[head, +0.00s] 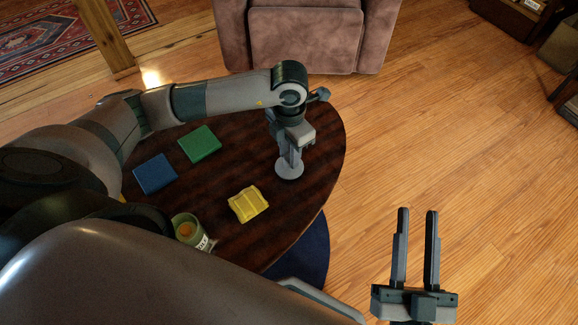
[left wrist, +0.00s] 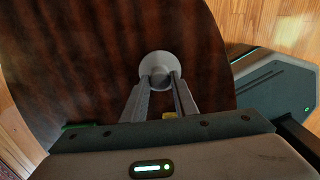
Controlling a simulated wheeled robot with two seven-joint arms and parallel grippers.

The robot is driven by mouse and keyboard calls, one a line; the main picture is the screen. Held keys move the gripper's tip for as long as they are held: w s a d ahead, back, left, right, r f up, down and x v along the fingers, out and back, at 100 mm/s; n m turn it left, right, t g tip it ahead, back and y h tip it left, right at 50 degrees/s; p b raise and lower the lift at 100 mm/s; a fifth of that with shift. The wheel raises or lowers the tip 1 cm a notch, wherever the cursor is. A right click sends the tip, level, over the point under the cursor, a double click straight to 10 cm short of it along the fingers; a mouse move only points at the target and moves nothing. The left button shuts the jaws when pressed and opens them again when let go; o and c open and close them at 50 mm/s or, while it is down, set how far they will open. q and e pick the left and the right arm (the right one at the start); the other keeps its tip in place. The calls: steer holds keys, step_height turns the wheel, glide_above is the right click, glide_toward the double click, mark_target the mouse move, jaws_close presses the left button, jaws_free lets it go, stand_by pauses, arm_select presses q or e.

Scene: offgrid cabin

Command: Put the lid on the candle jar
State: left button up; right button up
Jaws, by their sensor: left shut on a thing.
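The candle jar (head: 187,230) stands near the front left edge of the round dark table, partly hidden by my own body. It is open at the top, with an orange-toned inside and a label on its side. The grey round lid (head: 289,170) is at the right part of the table, under my left gripper (head: 291,158). My left gripper is shut on the lid, which also shows between its fingertips in the left wrist view (left wrist: 157,66). I cannot tell whether the lid touches the table. My right gripper (head: 417,212) is open and empty, off the table to the right.
A yellow cloth (head: 248,204) lies between the lid and the jar. A blue book-like block (head: 155,174) and a green one (head: 199,144) lie at the table's left and back. A brown armchair (head: 306,40) stands behind the round table (head: 325,150).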

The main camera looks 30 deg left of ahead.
arm_select(q)
steer(key=shift+r, duration=0.45)
arm_select(e)
steer(key=shift+r, duration=0.3)
